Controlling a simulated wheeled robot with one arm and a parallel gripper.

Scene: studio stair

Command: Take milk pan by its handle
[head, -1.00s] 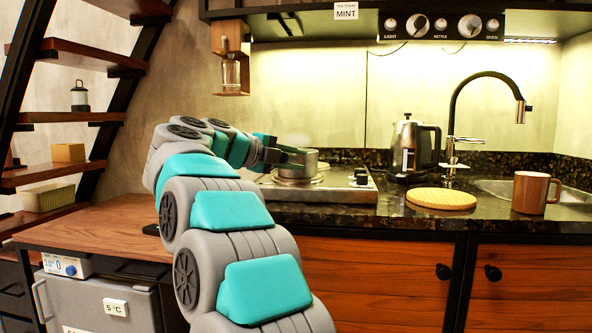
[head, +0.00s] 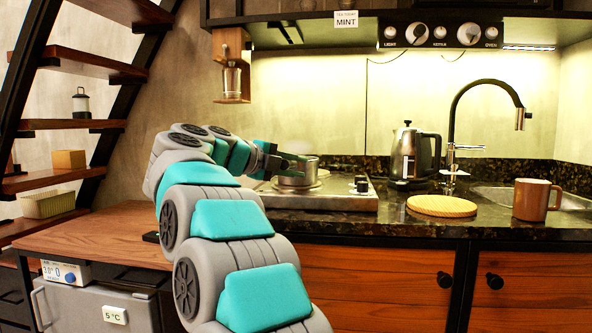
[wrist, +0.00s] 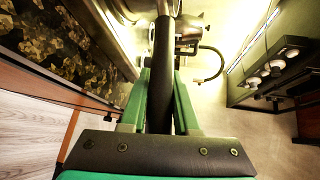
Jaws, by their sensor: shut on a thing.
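The milk pan (head: 298,177) is a small metal pan on the left part of the hob in the head view. Its dark handle (wrist: 162,60) runs up the middle of the wrist view. My gripper (head: 291,161) is at the pan's left side. In the wrist view my gripper (wrist: 161,90) has its green fingers on both sides of the handle, shut on it. Most of the pan's body is hidden or cut off at the top of the wrist view. I cannot tell whether the pan rests on the hob or is slightly raised.
The steel hob (head: 335,201) is on the dark stone counter. To the right are a kettle (head: 411,155), a round wooden board (head: 442,206), a brown mug (head: 536,199) and a tap (head: 450,150). A shelf (head: 370,32) hangs above. A wooden worktop (head: 100,236) is at left.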

